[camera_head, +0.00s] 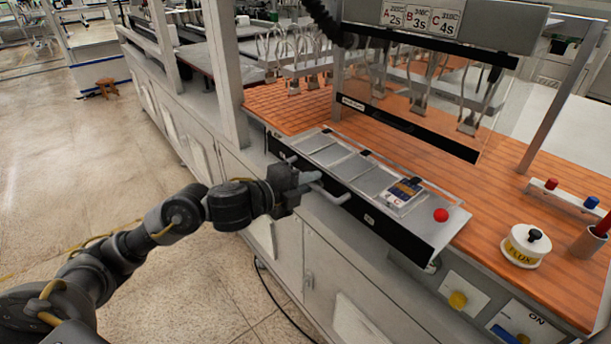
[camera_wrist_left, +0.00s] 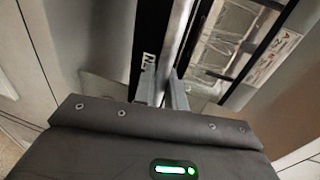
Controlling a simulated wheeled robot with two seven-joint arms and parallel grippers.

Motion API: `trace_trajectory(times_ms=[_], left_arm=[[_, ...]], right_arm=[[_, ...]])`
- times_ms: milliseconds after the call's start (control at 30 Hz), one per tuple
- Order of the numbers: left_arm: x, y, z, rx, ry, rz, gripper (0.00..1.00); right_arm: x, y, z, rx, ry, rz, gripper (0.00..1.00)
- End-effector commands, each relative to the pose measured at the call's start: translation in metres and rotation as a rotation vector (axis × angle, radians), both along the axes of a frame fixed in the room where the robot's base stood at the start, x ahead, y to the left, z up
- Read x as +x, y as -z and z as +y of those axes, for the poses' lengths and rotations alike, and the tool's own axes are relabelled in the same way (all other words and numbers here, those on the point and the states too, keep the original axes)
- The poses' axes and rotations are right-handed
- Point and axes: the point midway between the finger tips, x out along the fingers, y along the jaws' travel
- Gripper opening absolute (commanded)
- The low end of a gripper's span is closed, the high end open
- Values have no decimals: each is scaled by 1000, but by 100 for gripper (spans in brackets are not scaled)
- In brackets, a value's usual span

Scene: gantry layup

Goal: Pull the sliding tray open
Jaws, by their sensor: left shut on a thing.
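The sliding tray (camera_head: 333,155) is a long grey metal tray with several flat panels on top and a black front face (camera_head: 385,225). It sits at the near edge of the orange worktop. A pale bar handle (camera_head: 335,194) stands out from its front. My left gripper (camera_head: 308,180) is at the left part of this handle and shut on it. In the left wrist view the handle (camera_wrist_left: 180,35) runs down between the two fingers of my left gripper (camera_wrist_left: 164,88). The fingers hide part of the handle. My right gripper is not in view.
A small keypad device (camera_head: 404,192) and a red button (camera_head: 440,215) are at the tray's right end. A clear screen (camera_head: 425,90) stands behind. Floor (camera_head: 190,285) in front of the cabinets is clear.

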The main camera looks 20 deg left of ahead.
Motion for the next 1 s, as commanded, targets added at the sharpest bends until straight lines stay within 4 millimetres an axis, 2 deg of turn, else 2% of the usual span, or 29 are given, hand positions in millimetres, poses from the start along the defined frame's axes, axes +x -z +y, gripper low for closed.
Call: trace_trajectory(times_ms=[400, 433, 533, 867, 1000], left_arm=[[-4, 2, 0, 2, 4, 3, 0], [-4, 2, 0, 2, 4, 3, 16], [-4, 2, 0, 2, 3, 2, 29], [-4, 0, 0, 1, 5, 0, 30], [-17, -1, 7, 5, 5, -1, 30]], right_arm=[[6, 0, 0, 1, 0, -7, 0], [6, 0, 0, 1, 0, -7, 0], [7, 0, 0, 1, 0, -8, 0], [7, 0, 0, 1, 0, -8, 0], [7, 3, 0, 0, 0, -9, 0]])
